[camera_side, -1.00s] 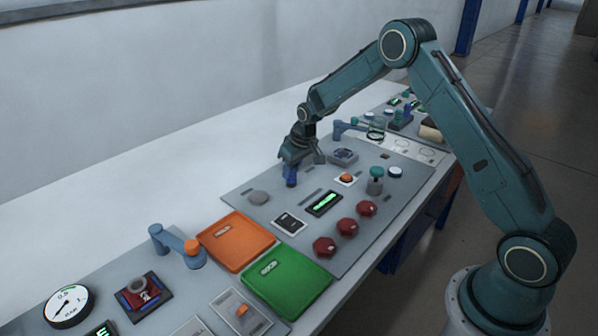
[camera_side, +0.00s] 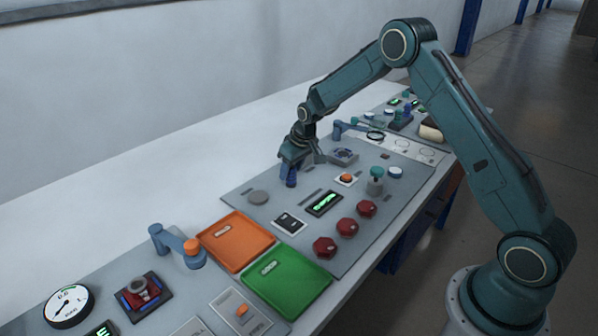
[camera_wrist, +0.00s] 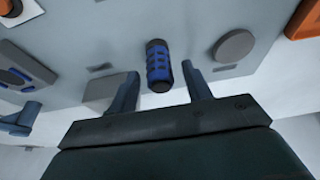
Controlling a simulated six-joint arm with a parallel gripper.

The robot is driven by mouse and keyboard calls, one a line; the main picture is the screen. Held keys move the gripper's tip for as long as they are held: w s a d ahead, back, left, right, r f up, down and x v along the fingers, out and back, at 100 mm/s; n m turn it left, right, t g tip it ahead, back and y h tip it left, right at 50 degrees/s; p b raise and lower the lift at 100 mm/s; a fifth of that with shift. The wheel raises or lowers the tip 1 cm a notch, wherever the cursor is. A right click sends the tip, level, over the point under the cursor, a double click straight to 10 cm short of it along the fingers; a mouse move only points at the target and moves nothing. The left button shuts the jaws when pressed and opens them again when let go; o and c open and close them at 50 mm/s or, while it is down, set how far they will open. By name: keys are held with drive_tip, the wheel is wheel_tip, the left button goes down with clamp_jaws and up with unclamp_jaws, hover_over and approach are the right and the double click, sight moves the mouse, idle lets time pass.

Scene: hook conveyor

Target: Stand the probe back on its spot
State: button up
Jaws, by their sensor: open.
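The probe (camera_side: 291,178) is a short dark cylinder with a blue ribbed grip. It stands on the grey panel (camera_side: 233,196) in the side view, at or just below my gripper (camera_side: 290,166). In the wrist view the probe (camera_wrist: 158,66) sits between the two fingers of my gripper (camera_wrist: 160,84), with a gap showing on each side. My gripper is open and points down. A round grey disc (camera_side: 258,197) lies on the panel to the left of the probe; it also shows in the wrist view (camera_wrist: 234,46). I cannot tell which mark is the probe's spot.
An orange tray (camera_side: 236,240) and a green tray (camera_side: 287,283) lie nearer the camera. Several red knobs (camera_side: 347,227), a lit display (camera_side: 324,203) and a teal-topped post (camera_side: 375,180) stand on the panel. The white table behind the panel is clear.

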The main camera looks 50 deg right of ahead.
drive_tip(key=v, duration=1.1)
drive_tip(key=shift+r, duration=0.4)
drive_tip(key=shift+s, duration=0.1)
drive_tip(key=s+a+r, duration=0.3)
drive_tip(key=s+r, duration=0.4)
drive_tip(key=s, duration=0.1)
drive_tip(key=s+a+r, duration=0.4)
drive_tip(key=s+r, duration=0.3)
drive_tip(key=s, duration=0.1)
drive_tip(key=s+a+t, duration=0.1)
drive_tip(key=s, duration=0.9)
drive_tip(key=s+a, duration=0.2)
drive_tip(key=s, duration=0.8)
drive_tip(key=shift+s+a+t, duration=0.2)
drive_tip(key=shift+a+t, duration=0.05)
drive_tip(key=shift+t, duration=0.15)
